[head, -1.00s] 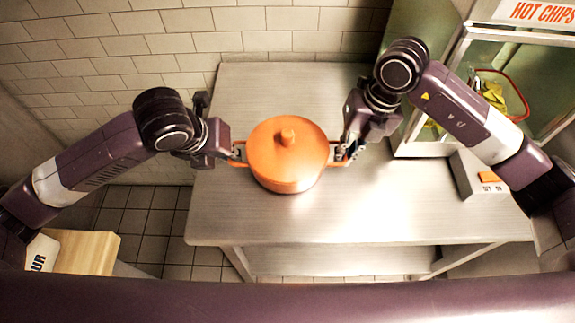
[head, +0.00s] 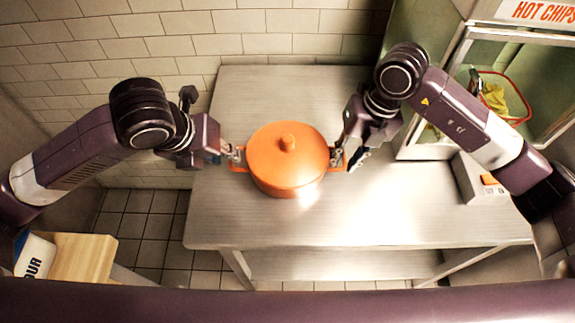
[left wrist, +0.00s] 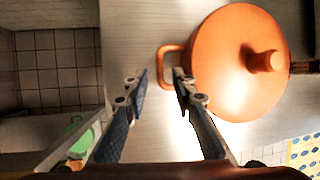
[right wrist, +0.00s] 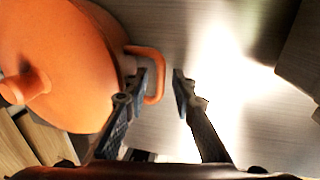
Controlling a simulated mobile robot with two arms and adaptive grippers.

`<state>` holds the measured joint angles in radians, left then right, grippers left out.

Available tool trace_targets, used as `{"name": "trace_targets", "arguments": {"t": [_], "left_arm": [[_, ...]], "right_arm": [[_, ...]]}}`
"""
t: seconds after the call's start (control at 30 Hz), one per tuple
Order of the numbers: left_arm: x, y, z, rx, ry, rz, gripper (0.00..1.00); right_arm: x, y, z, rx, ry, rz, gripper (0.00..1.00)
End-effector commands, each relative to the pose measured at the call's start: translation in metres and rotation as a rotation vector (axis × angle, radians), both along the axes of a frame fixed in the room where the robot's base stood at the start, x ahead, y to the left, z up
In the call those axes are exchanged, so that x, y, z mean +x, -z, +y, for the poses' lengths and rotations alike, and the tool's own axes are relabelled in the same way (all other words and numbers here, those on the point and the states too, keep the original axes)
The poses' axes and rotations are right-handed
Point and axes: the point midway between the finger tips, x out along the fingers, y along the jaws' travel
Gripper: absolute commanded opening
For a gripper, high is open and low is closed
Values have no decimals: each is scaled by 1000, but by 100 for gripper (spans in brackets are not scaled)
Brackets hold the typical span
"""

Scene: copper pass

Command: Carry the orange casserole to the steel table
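The orange casserole (head: 287,165), lid on, stands upright on the steel table (head: 225,215) near its middle. Its side handles point left and right. My left gripper (head: 232,153) is open at the left handle. In the left wrist view, that handle (left wrist: 163,62) lies just past the spread fingertips, close to the right finger. My right gripper (head: 350,157) is open at the right handle. In the right wrist view, that handle (right wrist: 157,62) lies between the spread fingers, nearer the left one. Contact with the fingers is hard to tell.
A hot chips cabinet (head: 505,45) stands at the right, with a red-rimmed basket (head: 520,105) inside. A tiled wall (head: 200,45) is behind the table. A wooden block (head: 80,257) and a flour bag (head: 35,257) are at lower left. The table front is clear.

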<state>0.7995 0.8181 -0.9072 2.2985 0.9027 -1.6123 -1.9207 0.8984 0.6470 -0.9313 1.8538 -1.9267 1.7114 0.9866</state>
Motion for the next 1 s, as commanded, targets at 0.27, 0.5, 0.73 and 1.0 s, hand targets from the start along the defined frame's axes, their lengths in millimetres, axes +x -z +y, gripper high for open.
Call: {"name": "trace_targets", "arguments": {"t": [0.27,0.5,0.73,1.0], "left_arm": [[-20,-51,11,1,0,-5,24],[-29,-67,14,2,-1,-1,24],[-29,-67,14,3,-1,0,24],[-29,-67,14,2,-1,0,24]], "right_arm": [[0,0,0,1,0,0,24],[1,-4,0,1,0,-2,24],[2,-40,-8,1,0,-6,24],[1,-94,-18,1,1,-4,24]]}}
